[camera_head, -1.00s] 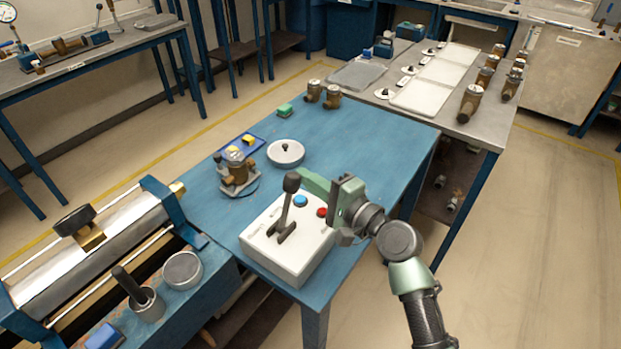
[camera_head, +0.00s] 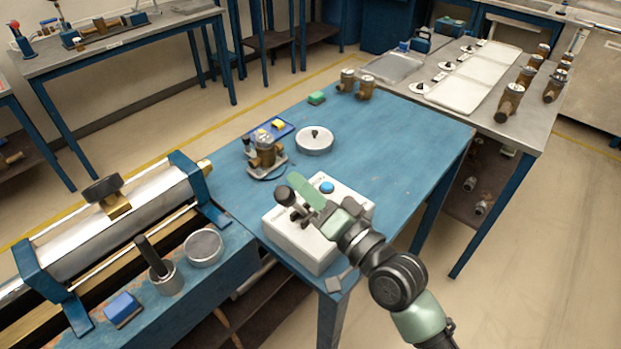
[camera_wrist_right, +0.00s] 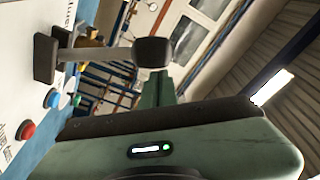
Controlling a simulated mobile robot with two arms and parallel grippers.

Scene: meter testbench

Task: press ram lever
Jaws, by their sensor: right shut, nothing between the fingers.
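The ram lever has a black knob (camera_head: 284,195) on a short grey shaft and rises from the top of a white control box (camera_head: 296,243). My right gripper (camera_head: 305,190) is shut and empty, with its green fingertips right beside the knob. In the right wrist view, the knob (camera_wrist_right: 153,52) is just past the shut fingertips (camera_wrist_right: 158,85), touching or nearly so. The lever appears tilted left and toward me in the head view. A blue button (camera_head: 327,187) shows on the box; the red button (camera_wrist_right: 26,130) shows in the wrist view. My left gripper is out of view.
The box stands at the near end of the blue table (camera_head: 400,140). Behind it are a brass meter on a fixture (camera_head: 265,155), a round grey dish (camera_head: 314,143) and a blue tray (camera_head: 272,135).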

